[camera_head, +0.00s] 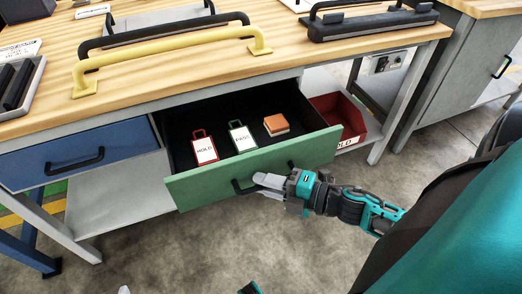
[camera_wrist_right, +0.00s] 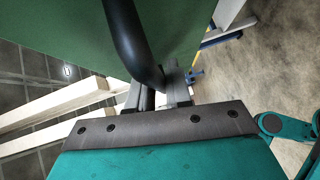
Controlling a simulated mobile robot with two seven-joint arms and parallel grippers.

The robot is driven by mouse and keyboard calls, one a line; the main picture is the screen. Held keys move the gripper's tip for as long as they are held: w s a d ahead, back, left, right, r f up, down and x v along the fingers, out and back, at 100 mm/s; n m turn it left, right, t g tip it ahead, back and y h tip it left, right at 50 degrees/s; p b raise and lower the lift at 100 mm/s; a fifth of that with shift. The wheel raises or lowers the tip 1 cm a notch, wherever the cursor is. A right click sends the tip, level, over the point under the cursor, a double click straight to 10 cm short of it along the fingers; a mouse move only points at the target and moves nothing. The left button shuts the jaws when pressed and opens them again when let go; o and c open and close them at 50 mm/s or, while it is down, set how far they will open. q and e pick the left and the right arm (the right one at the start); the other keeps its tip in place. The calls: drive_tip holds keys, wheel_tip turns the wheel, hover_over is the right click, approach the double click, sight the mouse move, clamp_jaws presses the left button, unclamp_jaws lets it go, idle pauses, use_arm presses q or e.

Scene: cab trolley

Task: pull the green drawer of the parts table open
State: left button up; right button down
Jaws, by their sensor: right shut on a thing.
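The green drawer (camera_head: 250,164) of the parts table is pulled well out, and its dark inside shows. Its black bar handle (camera_head: 242,188) is on the front panel. My right gripper (camera_head: 262,183) is shut on this handle, near its right part. In the right wrist view, the black handle (camera_wrist_right: 128,38) runs down to my right gripper (camera_wrist_right: 160,95), with the green drawer front (camera_wrist_right: 70,25) behind it. Of my left arm, only small pieces show at the bottom edge of the head view; its jaws cannot be made out.
In the drawer lie a red-framed HOLD tag (camera_head: 204,150), a green-framed tag (camera_head: 242,138) and an orange-topped block (camera_head: 276,124). A blue drawer (camera_head: 80,152) is shut at left. A red bin (camera_head: 338,115) stands behind the right end. Yellow (camera_head: 170,50) and black handles lie on the top.

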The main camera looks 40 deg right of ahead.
use_arm(q)
drive_tip(key=shift+r, duration=0.25)
use_arm(e)
drive_tip(key=shift+s+a, duration=0.2)
drive_tip(key=shift+s, duration=0.4)
use_arm(q)
drive_tip(key=shift+w+r, duration=0.1)
use_arm(e)
drive_tip(key=c, duration=1.4)
unclamp_jaws()
use_arm(q)
drive_tip(key=shift+w+d+r, duration=0.1)
drive_tip(key=shift+w, duration=0.05)
drive_tip(key=shift+s+r+p, duration=0.2)
drive_tip(key=shift+r+p, duration=0.6)
drive_tip(key=shift+p, duration=0.25)
use_arm(e)
drive_tip(key=v, duration=1.3)
